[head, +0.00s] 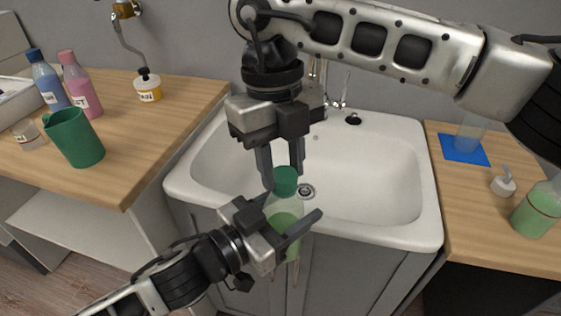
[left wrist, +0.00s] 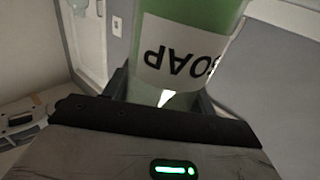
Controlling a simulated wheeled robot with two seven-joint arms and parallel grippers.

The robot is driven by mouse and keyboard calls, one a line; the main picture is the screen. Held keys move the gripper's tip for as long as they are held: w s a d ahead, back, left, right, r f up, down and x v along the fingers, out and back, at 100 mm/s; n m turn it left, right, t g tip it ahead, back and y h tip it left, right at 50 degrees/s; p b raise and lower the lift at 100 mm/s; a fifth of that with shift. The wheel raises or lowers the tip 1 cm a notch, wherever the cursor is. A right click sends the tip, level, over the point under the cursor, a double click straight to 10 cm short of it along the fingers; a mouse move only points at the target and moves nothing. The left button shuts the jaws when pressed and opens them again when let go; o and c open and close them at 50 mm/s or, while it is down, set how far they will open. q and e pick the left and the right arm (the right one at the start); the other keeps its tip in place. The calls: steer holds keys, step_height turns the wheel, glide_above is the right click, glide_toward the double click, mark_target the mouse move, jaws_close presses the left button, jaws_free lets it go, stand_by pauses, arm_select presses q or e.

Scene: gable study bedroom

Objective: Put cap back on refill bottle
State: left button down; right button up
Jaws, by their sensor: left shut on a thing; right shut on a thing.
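The refill bottle (head: 286,222) is clear with green liquid and stands about upright in front of the sink. My left gripper (head: 296,229) is shut on its body. In the left wrist view the bottle (left wrist: 190,35) fills the space between the fingers, its SOAP label upside down. The green cap (head: 286,180) is at the top of the bottle. My right gripper (head: 282,180) reaches down from above and is shut on the cap. I cannot tell whether the cap is seated on the neck or just above it.
The white sink (head: 375,180) lies behind the bottle. The left counter holds a green jug (head: 74,138), a blue bottle (head: 47,80), a pink bottle (head: 80,85) and a yellow-labelled bottle (head: 148,88). The right counter holds a green soap bottle (head: 537,210), a pump top (head: 503,184) and a blue mat (head: 453,152).

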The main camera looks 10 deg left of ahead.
steer(key=o, duration=0.9)
steer(key=shift+r, duration=2.25)
steer(key=shift+c, duration=0.2)
steer(key=n, duration=0.2)
steer(key=r+n, duration=0.1)
steer(key=n, duration=0.2)
steer(key=shift+s+r+n+y, duration=0.1)
steer(key=shift+n+y, duration=0.2)
steer(key=n, duration=0.2)
steer(key=n+t, duration=0.1)
steer(key=n, duration=0.1)
steer(key=shift+d+r, duration=0.1)
steer(key=shift+r, duration=0.3)
steer(key=n, duration=0.3)
steer(key=shift+s+r+y, duration=0.1)
steer(key=shift+r+y, duration=0.2)
steer(key=shift+r, duration=0.05)
steer(key=shift+f, duration=0.1)
